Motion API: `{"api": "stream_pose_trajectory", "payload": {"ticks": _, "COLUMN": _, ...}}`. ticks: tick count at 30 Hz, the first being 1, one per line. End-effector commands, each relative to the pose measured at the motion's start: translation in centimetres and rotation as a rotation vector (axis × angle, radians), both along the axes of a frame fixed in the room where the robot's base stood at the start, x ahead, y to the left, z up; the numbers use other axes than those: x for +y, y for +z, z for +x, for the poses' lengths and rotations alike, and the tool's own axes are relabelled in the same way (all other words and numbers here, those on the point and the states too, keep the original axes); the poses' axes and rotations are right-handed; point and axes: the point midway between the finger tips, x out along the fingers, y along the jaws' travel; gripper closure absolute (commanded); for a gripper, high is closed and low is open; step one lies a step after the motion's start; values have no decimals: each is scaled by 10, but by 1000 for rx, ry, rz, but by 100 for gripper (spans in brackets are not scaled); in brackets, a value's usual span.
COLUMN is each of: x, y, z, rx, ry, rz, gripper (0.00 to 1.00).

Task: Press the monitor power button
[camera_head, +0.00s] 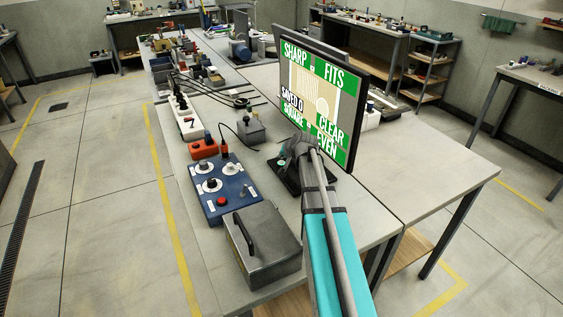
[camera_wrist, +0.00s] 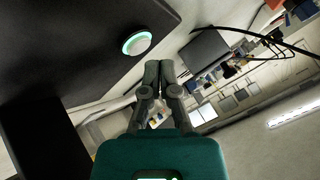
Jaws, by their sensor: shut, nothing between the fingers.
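My gripper (camera_head: 293,146) is at the monitor's lower edge, above the base. In the wrist view, a round pale button with a green glowing ring (camera_wrist: 137,43) sits on a dark panel (camera_wrist: 90,45). My gripper's fingertips (camera_wrist: 159,64) are together and empty, below and right of the button in that picture. I cannot tell whether they touch the panel. The button is not discernible in the head view.
A blue control box (camera_head: 222,188) with knobs and a red button stands left of my arm. A grey metal box with a handle (camera_head: 265,245) is at the front edge. A small grey box with a lever (camera_head: 250,130) stands behind. The bench right of the monitor (camera_head: 430,165) is clear.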

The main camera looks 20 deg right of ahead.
Motion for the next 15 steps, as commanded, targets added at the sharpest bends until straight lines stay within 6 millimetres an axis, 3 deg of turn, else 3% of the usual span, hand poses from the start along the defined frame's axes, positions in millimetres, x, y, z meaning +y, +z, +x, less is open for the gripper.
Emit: {"api": "stream_pose_trajectory", "payload": {"ticks": 15, "x": 0, "y": 35, "z": 0, "rx": 0, "ry": 0, "rz": 0, "gripper": 100}}
